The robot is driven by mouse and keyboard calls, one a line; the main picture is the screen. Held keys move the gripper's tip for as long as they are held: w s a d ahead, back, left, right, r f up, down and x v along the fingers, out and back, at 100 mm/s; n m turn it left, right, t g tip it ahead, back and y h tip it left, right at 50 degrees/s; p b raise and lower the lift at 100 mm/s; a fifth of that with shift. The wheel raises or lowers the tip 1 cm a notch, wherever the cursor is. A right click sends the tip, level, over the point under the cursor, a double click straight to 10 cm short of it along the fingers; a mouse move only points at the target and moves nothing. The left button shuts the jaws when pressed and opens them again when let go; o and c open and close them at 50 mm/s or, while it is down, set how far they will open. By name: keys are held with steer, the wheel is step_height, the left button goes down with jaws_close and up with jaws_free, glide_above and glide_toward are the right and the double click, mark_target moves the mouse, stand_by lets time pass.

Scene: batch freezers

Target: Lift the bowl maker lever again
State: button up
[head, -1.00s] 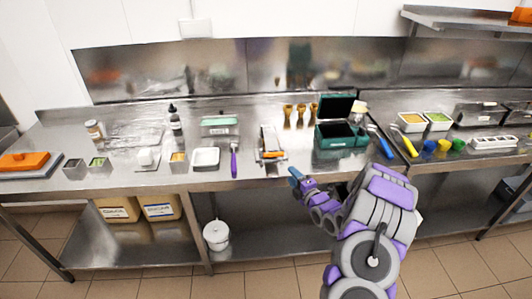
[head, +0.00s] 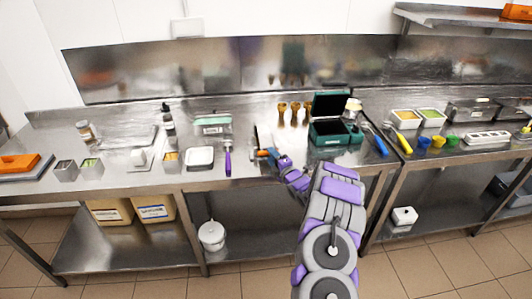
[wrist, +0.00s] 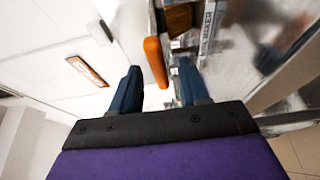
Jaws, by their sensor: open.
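The bowl maker (head: 257,140) is a small metal device at the front middle of the steel counter, partly hidden by my gripper. Its lever has an orange handle (head: 262,153), which also shows in the wrist view as a rounded orange grip (wrist: 156,62). My gripper (head: 273,153) is at the right side of the lever in the head view. In the wrist view my gripper (wrist: 160,78) has its two blue fingers apart. The orange grip lies between the fingertips and extends beyond them, with a gap on each side. I cannot see contact.
A purple-handled utensil (head: 228,160) and a white tray (head: 200,158) lie left of the bowl maker. A green open box (head: 331,132) stands to the right, with a blue-handled tool (head: 376,142) beside it. Brown cones (head: 294,110) stand behind.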

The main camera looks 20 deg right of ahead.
mark_target(265, 141)
steer(key=shift+w+a+b, duration=0.2)
steer(key=shift+w, duration=1.1)
steer(key=shift+w+a+b, duration=0.15)
steer(key=shift+w, duration=1.1)
steer(key=shift+f, duration=0.1)
jaws_close()
